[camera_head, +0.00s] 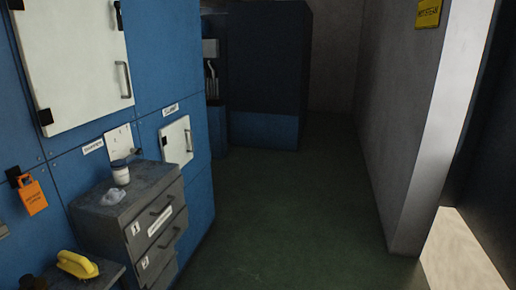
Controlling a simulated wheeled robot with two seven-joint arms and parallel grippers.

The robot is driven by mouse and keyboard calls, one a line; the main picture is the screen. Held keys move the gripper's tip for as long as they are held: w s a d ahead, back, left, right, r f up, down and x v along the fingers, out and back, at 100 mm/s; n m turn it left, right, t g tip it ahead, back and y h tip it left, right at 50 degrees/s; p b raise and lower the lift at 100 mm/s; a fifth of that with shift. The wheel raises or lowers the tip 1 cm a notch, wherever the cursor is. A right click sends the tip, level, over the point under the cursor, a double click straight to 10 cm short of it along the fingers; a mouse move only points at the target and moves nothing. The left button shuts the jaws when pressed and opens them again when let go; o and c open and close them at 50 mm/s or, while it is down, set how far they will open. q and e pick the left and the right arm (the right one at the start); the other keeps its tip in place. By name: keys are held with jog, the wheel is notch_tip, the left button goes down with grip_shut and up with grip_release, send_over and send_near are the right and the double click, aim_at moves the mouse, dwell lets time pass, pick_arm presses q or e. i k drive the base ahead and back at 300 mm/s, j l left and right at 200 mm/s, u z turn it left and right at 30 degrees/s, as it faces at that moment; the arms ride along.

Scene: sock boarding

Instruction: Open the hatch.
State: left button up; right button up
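Two white hatch doors are set in the blue wall at the left. The large hatch (72,60) is at the upper left, with black hinges on its left side and a dark bar handle (125,80) on its right. The small hatch (174,145) is lower and further along the wall, with a dark handle (188,141) at its right edge. Both look shut. I cannot tell which one the task means; a small label (170,110) above the small one is too small to read. Neither of my grippers is in view.
A yellow object (77,264) lies lower left. An orange tag (32,196) hangs on the wall. The green floor (300,215) is clear.

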aim_at(176, 139)
jog(key=i+u, duration=0.1)
jog(key=i, duration=0.4)
jog(key=i+l+u, duration=0.1)
jog(key=i, duration=0.35)
jog(key=i+l+u, duration=0.15)
jog(key=i, duration=0.3)
jog(key=i+l+u, duration=0.1)
jog(key=i, duration=0.4)
